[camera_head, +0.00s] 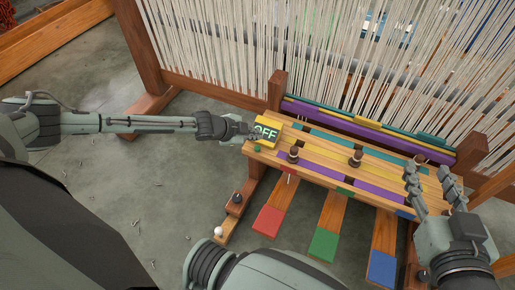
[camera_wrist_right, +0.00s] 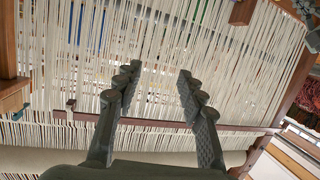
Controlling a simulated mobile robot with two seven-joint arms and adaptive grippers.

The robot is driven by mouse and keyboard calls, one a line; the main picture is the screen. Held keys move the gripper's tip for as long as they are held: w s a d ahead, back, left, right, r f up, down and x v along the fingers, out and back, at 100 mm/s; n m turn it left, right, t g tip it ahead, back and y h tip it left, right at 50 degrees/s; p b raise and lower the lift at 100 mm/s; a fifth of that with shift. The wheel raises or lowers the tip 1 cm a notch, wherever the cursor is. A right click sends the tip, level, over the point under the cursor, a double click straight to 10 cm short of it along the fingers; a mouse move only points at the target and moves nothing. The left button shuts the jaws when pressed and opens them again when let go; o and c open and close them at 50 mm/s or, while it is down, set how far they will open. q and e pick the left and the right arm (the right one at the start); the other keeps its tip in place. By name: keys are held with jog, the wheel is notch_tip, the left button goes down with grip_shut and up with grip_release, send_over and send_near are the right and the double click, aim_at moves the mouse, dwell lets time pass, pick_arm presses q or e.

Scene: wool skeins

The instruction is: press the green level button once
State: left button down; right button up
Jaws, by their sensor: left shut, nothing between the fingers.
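A small green button-like piece (camera_head: 257,149) shows just below the box, close to the fingers. My left gripper (camera_head: 248,131) is shut and empty, with its tips right at the box's left side; I cannot tell whether they touch it. My right gripper (camera_head: 430,182) is open above the right end of the bench. In the right wrist view its two fingers (camera_wrist_right: 155,78) are spread, with nothing between them and loom threads behind.
The bench (camera_head: 325,178) carries purple, teal and yellow strips and several dark knobs (camera_head: 293,154). Red (camera_head: 269,221), green (camera_head: 324,245) and blue (camera_head: 382,268) pedals stick out in front. White warp threads (camera_head: 320,55) rise behind. Grey floor at left is mostly clear.

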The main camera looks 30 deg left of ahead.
aim_at(256, 149)
pick_arm(q)
notch_tip(256, 149, down, 3)
jog(key=shift+f+b, duration=0.1)
jog(key=shift+b, duration=0.9)
jog(key=shift+f, duration=0.15)
pick_arm(e)
jog(key=s+a+r+t+y, duration=0.1)
jog(key=a+r+t, duration=0.1)
jog(key=r, duration=0.3)
jog(key=a+r+t+y, duration=0.2)
jog(key=r+t, duration=0.1)
jog(key=r, duration=0.3)
jog(key=shift+s+a+r+t, duration=0.25)
jog(key=shift+s+r+t, duration=0.05)
jog(key=shift+s, duration=0.05)
pick_arm(q)
jog(key=shift+f, duration=0.1)
pick_arm(e)
jog(key=shift+f, duration=0.1)
pick_arm(q)
jog(key=shift+f, duration=0.3)
jog(key=shift+f+b, duration=0.4)
jog(key=shift+f, duration=0.1)
pick_arm(e)
jog(key=shift+f, duration=0.2)
pick_arm(q)
jog(key=shift+r+p, duration=0.9)
jog(key=shift+p, duration=0.1)
pick_arm(e)
jog(key=shift+r, duration=1)
